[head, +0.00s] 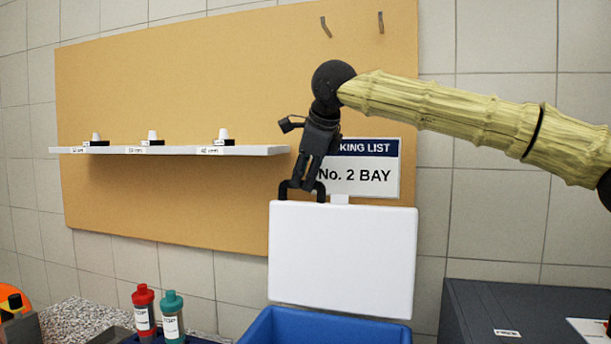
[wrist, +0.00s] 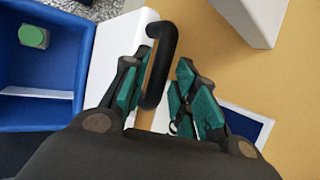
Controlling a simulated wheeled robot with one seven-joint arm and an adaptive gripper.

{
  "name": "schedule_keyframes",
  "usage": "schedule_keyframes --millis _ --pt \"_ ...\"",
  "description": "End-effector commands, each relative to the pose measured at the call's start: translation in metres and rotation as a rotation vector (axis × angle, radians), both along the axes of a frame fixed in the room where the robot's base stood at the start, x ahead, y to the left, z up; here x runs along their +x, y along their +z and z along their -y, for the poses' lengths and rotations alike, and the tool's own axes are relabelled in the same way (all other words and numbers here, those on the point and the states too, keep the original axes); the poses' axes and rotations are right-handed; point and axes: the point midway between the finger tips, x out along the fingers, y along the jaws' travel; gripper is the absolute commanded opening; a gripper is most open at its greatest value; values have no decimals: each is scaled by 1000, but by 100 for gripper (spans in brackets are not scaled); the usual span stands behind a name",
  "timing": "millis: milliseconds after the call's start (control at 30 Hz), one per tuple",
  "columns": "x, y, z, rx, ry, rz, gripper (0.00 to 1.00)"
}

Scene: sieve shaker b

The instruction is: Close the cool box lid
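The cool box (head: 325,330) is blue and stands open at the bottom of the head view. Its white lid (head: 342,260) stands upright behind it. A black bar handle (wrist: 158,65) is at the lid's edge; in the head view it shows at the lid's top left corner. My gripper (wrist: 165,85) points down at this handle. Its teal-padded fingers are apart, with the handle between them, nearer the left finger. Whether the left finger touches the handle is unclear. The wrist view also shows the lid (wrist: 113,50) and the open box (wrist: 75,60), with a green block (wrist: 33,36) inside.
A white shelf (head: 180,150) with several small white-topped items is on the brown board, left of my gripper. A packing list sign (head: 365,180) hangs behind the lid. Red (head: 144,310) and teal (head: 172,315) bottles stand left of the box. A dark grey case (head: 500,305) stands right.

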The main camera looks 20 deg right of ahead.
Motion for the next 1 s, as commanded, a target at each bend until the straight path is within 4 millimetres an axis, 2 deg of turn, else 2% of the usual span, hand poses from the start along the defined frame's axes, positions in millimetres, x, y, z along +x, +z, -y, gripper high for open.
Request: schedule_keyframes --millis 100,400,433,567,600,867,1000 --pt "4 -6 0 0 0 -1 28" --pt "4 -7 0 0 -1 -1 28" --pt "4 -7 0 0 -1 -1 26" --pt "4 -7 0 0 -1 -1 3" --pt "4 -7 0 -1 -2 -1 0" --pt "5 -8 -2 -3 0 1 0" --pt "7 -8 -15 -14 13 16 0"
